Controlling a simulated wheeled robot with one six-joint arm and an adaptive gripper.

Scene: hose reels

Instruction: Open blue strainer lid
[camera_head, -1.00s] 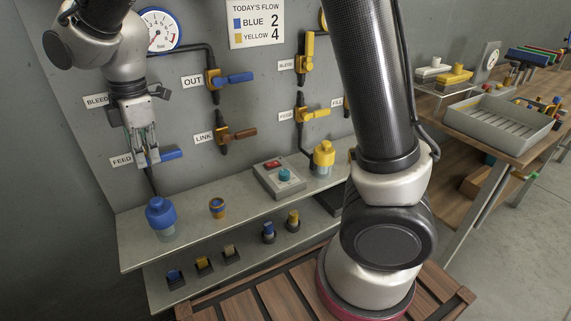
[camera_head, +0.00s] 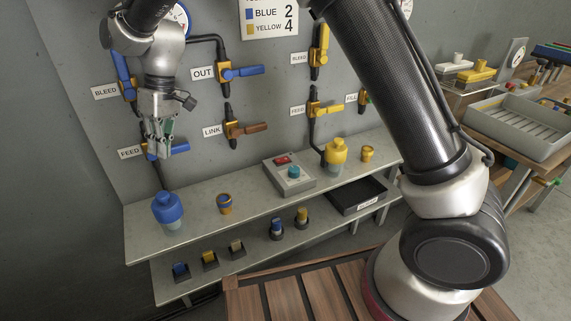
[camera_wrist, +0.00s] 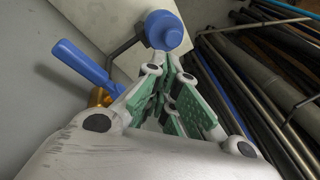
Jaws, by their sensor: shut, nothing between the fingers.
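The blue strainer (camera_head: 168,218) stands upright at the left end of the upper shelf. Its rounded blue lid (camera_head: 167,203) sits on top of a clear bowl. The blue lid (camera_wrist: 166,30) also shows in the wrist view, at the top beyond my fingertips. My gripper (camera_head: 160,154) points down above the strainer, in front of the FEED valve, apart from the lid. Its green-padded fingers (camera_wrist: 160,95) are shut with nothing between them. The clear bowl is hidden behind the lid in the wrist view.
The FEED valve's blue handle (camera_head: 174,151) is close beside my fingers; it shows at left in the wrist view (camera_wrist: 85,65).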

